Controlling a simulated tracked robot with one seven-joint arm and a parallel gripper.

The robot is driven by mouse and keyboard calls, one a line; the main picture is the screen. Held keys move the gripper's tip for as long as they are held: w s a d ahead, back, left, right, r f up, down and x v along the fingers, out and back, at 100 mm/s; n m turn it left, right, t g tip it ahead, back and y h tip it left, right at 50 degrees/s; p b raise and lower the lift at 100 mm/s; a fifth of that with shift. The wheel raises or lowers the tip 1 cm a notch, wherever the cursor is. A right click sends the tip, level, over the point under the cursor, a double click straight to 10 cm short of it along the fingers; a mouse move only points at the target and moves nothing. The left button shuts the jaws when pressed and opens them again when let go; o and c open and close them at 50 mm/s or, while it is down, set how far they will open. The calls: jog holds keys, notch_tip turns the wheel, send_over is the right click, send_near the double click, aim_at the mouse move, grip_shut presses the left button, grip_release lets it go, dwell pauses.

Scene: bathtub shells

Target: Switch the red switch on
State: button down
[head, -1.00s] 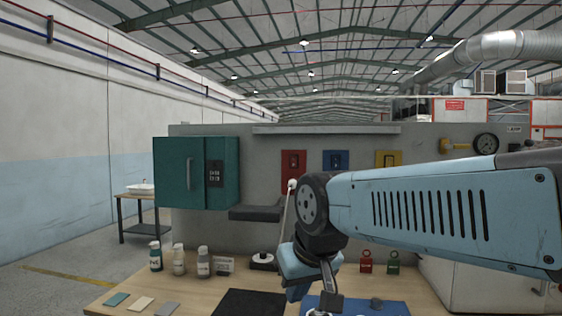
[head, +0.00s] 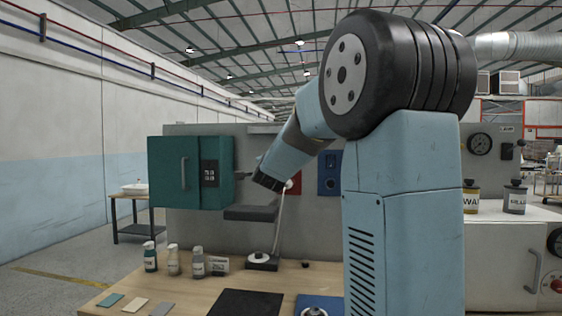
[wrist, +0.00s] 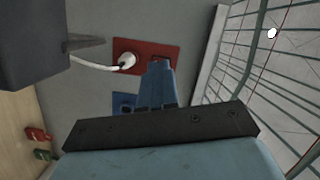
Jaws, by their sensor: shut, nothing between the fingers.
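The red switch panel (wrist: 170,48) is on the grey wall; in the wrist view my shut, empty gripper (wrist: 158,62) overlaps its lower right part. A dark piece of the switch shows just above the fingertips; its lever position cannot be told, nor whether the fingers touch it. In the head view a strip of the red panel (head: 296,183) shows between my arm and the blue panel. The dark end of my arm (head: 268,181) is in front of the wall there, left of the panel.
The blue switch panel (head: 330,172) is to the right. A dark shelf (head: 250,213) and teal cabinet (head: 190,172) are left. Several bottles (head: 173,262) stand below.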

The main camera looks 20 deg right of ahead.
jog(key=w+d+m+h, duration=0.5)
jog(key=d+m, duration=0.1)
jog(key=d, duration=0.2)
jog(key=shift+w+d+m, duration=0.25)
jog(key=shift+d+m, duration=0.05)
jog(key=shift+m, duration=0.1)
jog(key=shift+f, duration=0.1)
jog(key=x, duration=1.3)
jog(key=shift+d, duration=0.1)
jog(key=shift+w+d, duration=0.25)
jog(key=shift+w, duration=0.1)
jog(key=shift+w, duration=0.15)
jog(key=s+a+r, duration=0.2)
jog(key=s+a, duration=0.5)
jog(key=s, duration=0.4)
jog(key=shift+s+a, duration=0.25)
jog(key=shift+a, duration=0.1)
jog(key=shift+r, duration=0.15)
